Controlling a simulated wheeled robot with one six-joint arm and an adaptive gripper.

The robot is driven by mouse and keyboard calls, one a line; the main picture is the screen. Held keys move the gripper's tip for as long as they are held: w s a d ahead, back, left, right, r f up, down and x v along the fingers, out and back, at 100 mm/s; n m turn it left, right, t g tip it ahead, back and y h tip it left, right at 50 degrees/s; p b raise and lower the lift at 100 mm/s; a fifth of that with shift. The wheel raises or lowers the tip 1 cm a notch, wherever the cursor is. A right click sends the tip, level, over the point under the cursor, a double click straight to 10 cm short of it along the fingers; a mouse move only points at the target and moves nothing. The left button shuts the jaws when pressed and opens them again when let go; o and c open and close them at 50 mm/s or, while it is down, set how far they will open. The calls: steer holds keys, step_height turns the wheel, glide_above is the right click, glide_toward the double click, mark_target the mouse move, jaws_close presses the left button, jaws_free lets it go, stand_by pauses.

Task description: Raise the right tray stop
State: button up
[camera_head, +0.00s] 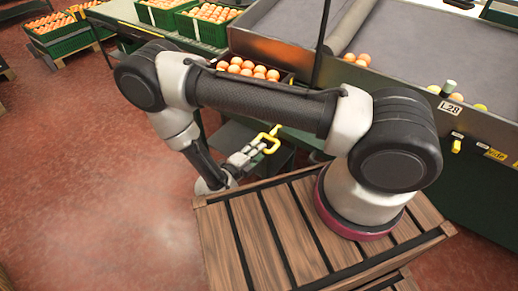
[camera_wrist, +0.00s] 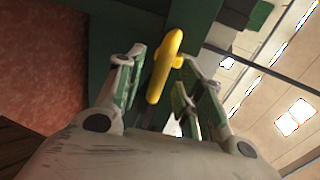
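A yellow handle (camera_head: 268,142), which looks like a tray stop, is at the conveyor's side below a dark tray of oranges (camera_head: 240,72). My gripper (camera_head: 252,147) is right beside it. In the wrist view, the yellow handle (camera_wrist: 165,65) stands between the two fingertips of my gripper (camera_wrist: 162,72), with a gap visible on either side. The fingers are apart and hold nothing. Another small yellow handle (camera_head: 456,146) is on the conveyor's side at the far right. How the near handle is mounted is partly hidden by my arm.
The grey sorting conveyor (camera_head: 400,70) runs along the back, with a few oranges (camera_head: 356,59) and other fruit on it. Green crates of oranges (camera_head: 205,22) stand at the top left. The red floor (camera_head: 100,190) at left is clear.

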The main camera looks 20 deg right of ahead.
mark_target(260, 139)
steer(key=shift+x, duration=1.4)
jaws_close()
steer(key=shift+r, duration=2.5)
jaws_free()
steer(key=v, duration=0.7)
steer(key=shift+a, duration=0.2)
